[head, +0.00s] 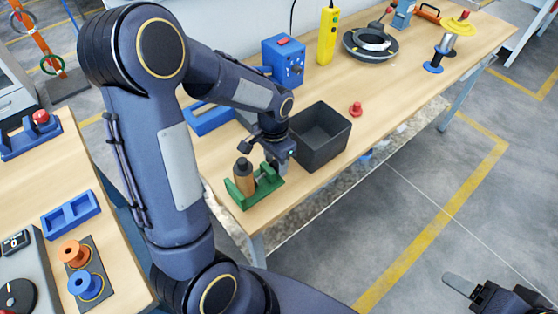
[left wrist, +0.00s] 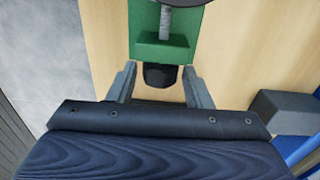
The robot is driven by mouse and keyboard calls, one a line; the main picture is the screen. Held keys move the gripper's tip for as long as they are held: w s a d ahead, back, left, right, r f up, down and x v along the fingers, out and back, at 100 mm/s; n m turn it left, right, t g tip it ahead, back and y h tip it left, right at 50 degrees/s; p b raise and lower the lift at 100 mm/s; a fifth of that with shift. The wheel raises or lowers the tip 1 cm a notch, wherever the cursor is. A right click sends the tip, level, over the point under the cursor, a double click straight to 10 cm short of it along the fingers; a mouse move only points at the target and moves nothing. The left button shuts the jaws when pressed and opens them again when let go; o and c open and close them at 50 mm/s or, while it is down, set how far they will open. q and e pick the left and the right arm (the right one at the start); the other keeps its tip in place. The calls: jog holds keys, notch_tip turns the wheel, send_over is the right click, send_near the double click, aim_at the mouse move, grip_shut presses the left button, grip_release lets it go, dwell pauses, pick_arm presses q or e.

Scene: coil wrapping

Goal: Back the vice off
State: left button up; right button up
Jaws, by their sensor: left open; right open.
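The green vice (head: 258,194) stands near the front edge of the workbench. A brown cylinder with a dark top (head: 243,177) stands upright between its jaws. In the left wrist view the vice's green end block (left wrist: 163,47) shows with a grey screw (left wrist: 166,20) behind it and a black knob (left wrist: 160,75) in front. My left gripper (left wrist: 160,86) is open, its fingers on either side of the knob with gaps. In the head view this gripper (head: 280,166) is at the vice's right end, hiding the knob. My right gripper (head: 468,290) is open and empty, above the floor at lower right.
A black open bin (head: 335,142) stands close right of the vice. A red knob piece (head: 356,109), a blue box (head: 284,62) and a yellow pendant (head: 328,35) are farther back. A blue tray (head: 208,121) lies behind my left arm.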

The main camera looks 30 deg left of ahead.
pick_arm(q)
jog(key=shift+a+r+h+p, duration=0.15)
jog(key=shift+a+h+p, duration=0.2)
jog(key=shift+p, duration=0.35)
jog(key=shift+w+a+f+g+h+p, duration=0.15)
jog(key=shift+g+h, duration=0.15)
jog(key=shift+h, duration=0.35)
jog(key=shift+f+g+h+p, duration=0.15)
jog(key=shift+g+h, duration=0.15)
jog(key=shift+h, duration=0.3)
jog(key=shift+w, duration=0.1)
